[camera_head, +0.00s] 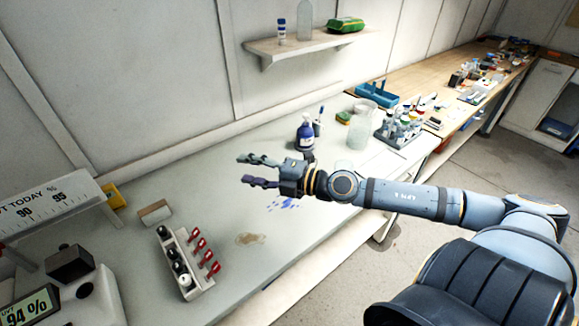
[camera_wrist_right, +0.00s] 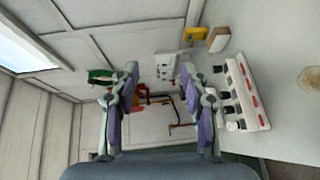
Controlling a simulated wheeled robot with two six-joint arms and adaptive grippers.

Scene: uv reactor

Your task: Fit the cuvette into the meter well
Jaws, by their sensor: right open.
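The meter (camera_head: 75,295) is the pale instrument at the lower left in the head view, with a display reading 94 %. A dark block (camera_head: 70,262) sits on its top; I cannot make out the well opening. A white rack (camera_head: 204,284) stands on the bench right of the meter, with several black-capped pieces and red handles along it. It also shows at the right in the wrist view (camera_wrist_right: 258,92). I cannot tell which piece is the cuvette. My right gripper (camera_head: 243,170) is open and empty above the bench, beyond the rack. My left gripper is not in view.
A brown block (camera_head: 155,212) and a yellow item (camera_head: 113,196) lie near the wall. A blue bottle (camera_head: 305,135) stands behind my right gripper. Bottles in a rack (camera_head: 398,132) stand farther right. Bench around the brown stain (camera_head: 249,239) is clear.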

